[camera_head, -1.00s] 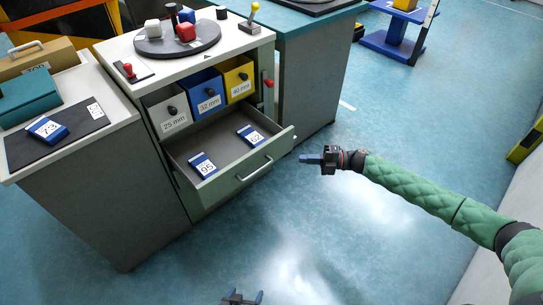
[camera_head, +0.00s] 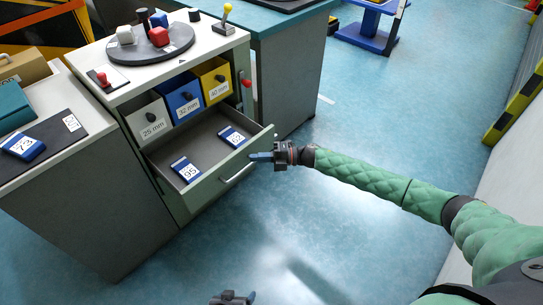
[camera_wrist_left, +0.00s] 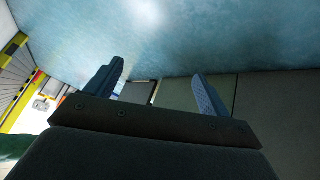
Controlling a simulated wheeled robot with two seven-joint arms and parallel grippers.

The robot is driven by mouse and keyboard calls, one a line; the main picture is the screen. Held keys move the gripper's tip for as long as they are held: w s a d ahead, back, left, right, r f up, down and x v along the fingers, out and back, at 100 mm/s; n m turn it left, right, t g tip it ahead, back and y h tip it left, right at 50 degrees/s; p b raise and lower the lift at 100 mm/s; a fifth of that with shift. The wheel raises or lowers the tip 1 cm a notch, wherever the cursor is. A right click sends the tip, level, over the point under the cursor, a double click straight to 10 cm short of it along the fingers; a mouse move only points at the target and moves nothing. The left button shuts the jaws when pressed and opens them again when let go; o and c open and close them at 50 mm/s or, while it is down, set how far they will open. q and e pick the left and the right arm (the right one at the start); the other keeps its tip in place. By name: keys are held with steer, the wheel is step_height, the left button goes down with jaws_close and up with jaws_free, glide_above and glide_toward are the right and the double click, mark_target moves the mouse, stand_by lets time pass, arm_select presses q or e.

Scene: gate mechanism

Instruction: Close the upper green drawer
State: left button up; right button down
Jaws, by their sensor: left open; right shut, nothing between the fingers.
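The upper green drawer (camera_head: 216,189) is pulled out of the cabinet, its grey inside showing. Two blue boxes lie in it, one marked 95 (camera_head: 186,170) and one marked 92 (camera_head: 233,137). A silver bar handle (camera_head: 238,173) is on its front. My right gripper (camera_head: 262,156) is shut and empty, with its fingertips at the drawer front near its right end; I cannot tell if they touch. My left gripper (camera_head: 233,298) is low at the bottom edge of the head view, apart from the drawer. Its two open fingers show in the left wrist view (camera_wrist_left: 155,88), with nothing between them.
Small bins marked 25 mm (camera_head: 150,121), 32 mm (camera_head: 184,101) and 40 mm (camera_head: 213,82) sit above the drawer. A round turntable (camera_head: 150,47) with blocks is on the cabinet top. A side counter (camera_head: 60,100) stands left. The floor in front is clear.

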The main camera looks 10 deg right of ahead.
mark_target(240, 152)
steer(key=shift+w+a, duration=0.45)
steer(key=shift+w, duration=0.3)
steer(key=shift+w+a, duration=0.45)
steer(key=shift+w, duration=0.3)
arm_select(q)
steer(key=shift+r, duration=0.9)
steer(key=shift+w, duration=0.1)
arm_select(e)
steer(key=shift+w+a, duration=0.1)
